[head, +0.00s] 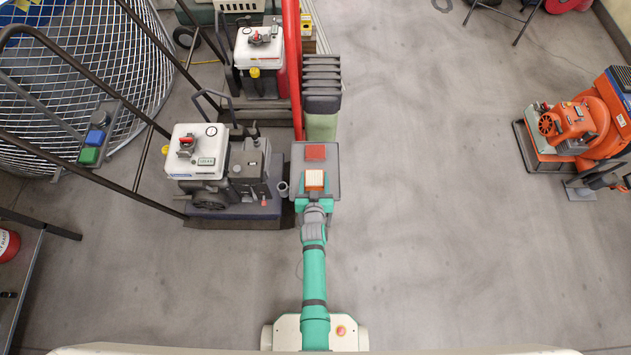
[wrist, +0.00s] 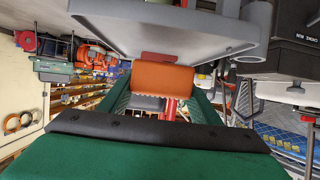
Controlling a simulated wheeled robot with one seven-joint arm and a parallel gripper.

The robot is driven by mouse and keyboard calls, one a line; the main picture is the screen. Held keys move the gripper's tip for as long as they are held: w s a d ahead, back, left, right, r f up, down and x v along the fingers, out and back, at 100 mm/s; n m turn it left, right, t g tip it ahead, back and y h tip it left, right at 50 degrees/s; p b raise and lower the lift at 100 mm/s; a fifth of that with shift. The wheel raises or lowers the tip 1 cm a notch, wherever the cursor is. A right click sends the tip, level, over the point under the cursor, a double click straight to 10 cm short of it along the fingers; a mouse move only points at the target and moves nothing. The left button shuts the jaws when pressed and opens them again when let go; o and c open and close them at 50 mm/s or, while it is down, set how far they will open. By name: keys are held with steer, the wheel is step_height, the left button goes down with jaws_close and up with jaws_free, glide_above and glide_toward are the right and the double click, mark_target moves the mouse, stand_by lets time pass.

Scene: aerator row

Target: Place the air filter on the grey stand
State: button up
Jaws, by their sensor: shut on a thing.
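The air filter (head: 314,179), a small block with a pale top and orange edges, is held at the tip of my gripper (head: 314,203) in the head view. In the wrist view the orange filter (wrist: 163,77) sits between the green fingers (wrist: 165,105), which are shut on it. The grey stand (head: 299,166) has a flat top, and the filter overlaps its near half in the head view. The stand (wrist: 110,22) fills the top of the wrist view. I cannot tell whether the filter touches the stand.
A red square (head: 316,152) lies on the stand's far half. A white-topped engine unit (head: 197,150) stands close on the left. A dark ribbed unit (head: 321,77) and a red pole (head: 292,60) are behind the stand. The floor on the right (head: 440,200) is clear up to an orange machine (head: 580,125).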

mark_target(316, 181)
steer(key=shift+w+d+f, duration=0.15)
steer(key=shift+w+f, duration=0.15)
steer(key=shift+f, duration=0.05)
steer(key=shift+d+f, duration=0.1)
steer(key=shift+f, duration=1.3)
steer(key=shift+s+f, duration=0.1)
steer(key=shift+f, duration=0.1)
steer(key=o, duration=1)
steer(key=shift+o, duration=0.2)
